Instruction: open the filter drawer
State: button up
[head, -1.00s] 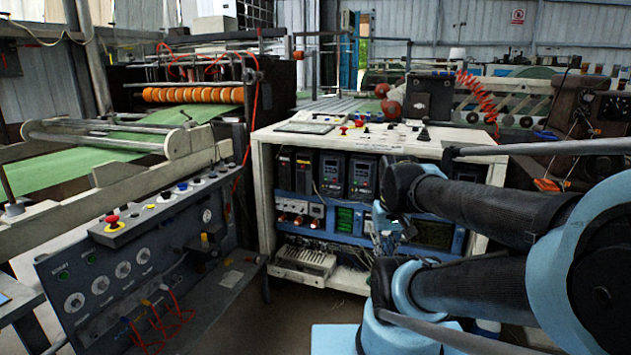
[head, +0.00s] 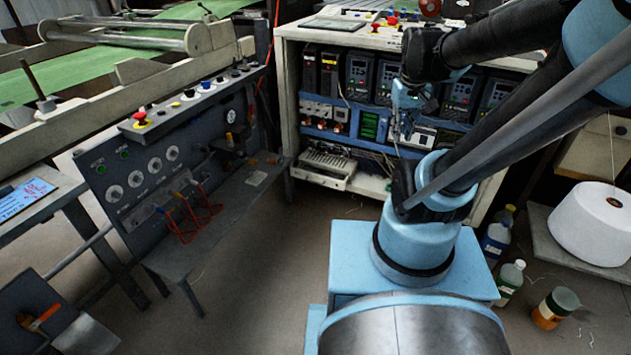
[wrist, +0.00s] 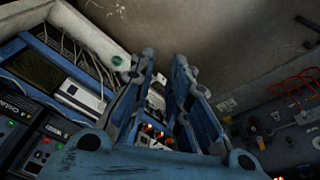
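No part is clearly labelled as the filter drawer. A dark grey box with an orange handle (head: 42,318) sits at the lower left of the head view; I cannot tell whether it is the drawer. My gripper (head: 402,125) is in front of the open electrical cabinet (head: 292,90), far to the right of that box. In the wrist view my gripper (wrist: 165,65) has its two blue fingers apart, with nothing held between them. The orange handle is not seen in the wrist view.
A grey control console (head: 118,185) with knobs and red cables stands between the box and the cabinet. Bottles (head: 497,238), a jar (head: 555,308) and a white thread cone (head: 597,222) are at the right. The floor (head: 255,270) before the console is clear.

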jog(key=w+a+r+n, duration=0.1)
jog(key=w+a+n, duration=0.1)
jog(key=w, duration=0.6)
jog(key=n, duration=0.9)
send_over(315, 179)
jog(key=s, duration=0.7)
notch_tip(315, 179, down, 39)
jog(key=shift+n, duration=0.3)
jog(key=w+f, duration=0.1)
jog(key=f, duration=0.4)
jog(key=w+f, duration=0.1)
jog(key=f, duration=0.5)
jog(key=w+f, duration=0.1)
jog(key=f, duration=0.5)
jog(key=shift+w+d, duration=0.15)
jog(key=shift+d, duration=0.05)
grip_shut()
